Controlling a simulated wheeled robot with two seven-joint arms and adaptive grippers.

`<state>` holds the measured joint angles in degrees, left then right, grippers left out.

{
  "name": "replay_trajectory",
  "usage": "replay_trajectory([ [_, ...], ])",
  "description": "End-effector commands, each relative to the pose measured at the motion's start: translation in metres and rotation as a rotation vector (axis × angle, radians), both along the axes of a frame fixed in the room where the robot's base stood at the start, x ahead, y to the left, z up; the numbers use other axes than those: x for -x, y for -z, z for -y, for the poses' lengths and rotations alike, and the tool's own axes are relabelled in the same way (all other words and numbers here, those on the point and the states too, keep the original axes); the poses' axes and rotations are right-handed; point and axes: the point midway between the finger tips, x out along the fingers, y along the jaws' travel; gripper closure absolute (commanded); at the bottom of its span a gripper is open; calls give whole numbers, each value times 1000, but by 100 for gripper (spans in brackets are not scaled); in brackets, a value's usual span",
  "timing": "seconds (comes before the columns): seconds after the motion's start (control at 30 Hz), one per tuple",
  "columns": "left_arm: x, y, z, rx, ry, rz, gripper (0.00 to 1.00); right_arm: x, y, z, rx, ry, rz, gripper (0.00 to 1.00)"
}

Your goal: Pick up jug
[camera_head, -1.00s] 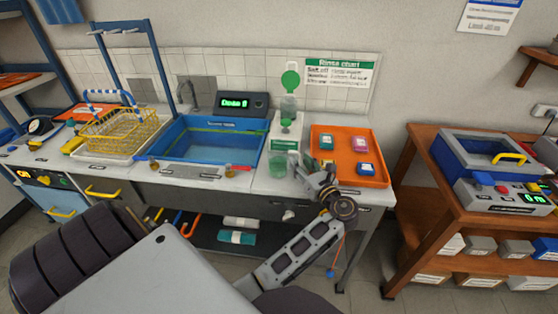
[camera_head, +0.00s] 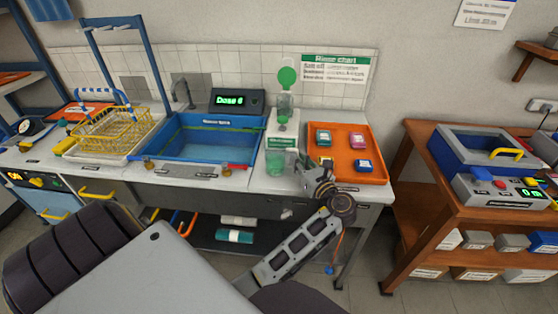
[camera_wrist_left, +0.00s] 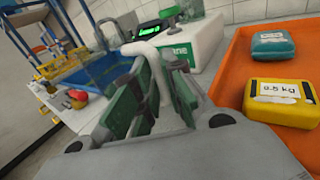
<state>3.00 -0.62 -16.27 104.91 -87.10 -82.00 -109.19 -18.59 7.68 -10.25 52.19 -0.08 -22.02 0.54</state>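In the left wrist view, my left gripper's green-padded fingers (camera_wrist_left: 150,103) are spread apart. A pale curved piece (camera_wrist_left: 146,52), which looks like the jug's handle, shows between and beyond them. I cannot tell whether either finger touches it. My right gripper is out of view.
An orange tray (camera_head: 372,176) with several small coloured weights lies right of the jug. The blue sink (camera_head: 207,140) is to the left, with a yellow wire basket (camera_head: 112,128) beyond it. A wooden bench (camera_head: 430,160) stands at the right.

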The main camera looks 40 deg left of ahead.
Motion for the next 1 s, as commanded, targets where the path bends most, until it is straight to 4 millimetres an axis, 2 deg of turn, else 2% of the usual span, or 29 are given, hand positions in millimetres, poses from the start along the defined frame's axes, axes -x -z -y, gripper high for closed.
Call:
replay_trajectory([
  [0.63, 0, -2, 0, -2, 0, 1, 100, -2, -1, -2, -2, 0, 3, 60],
  [1.0, 0, -12, 0, -1, 0, 2, 100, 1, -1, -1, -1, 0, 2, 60],
])
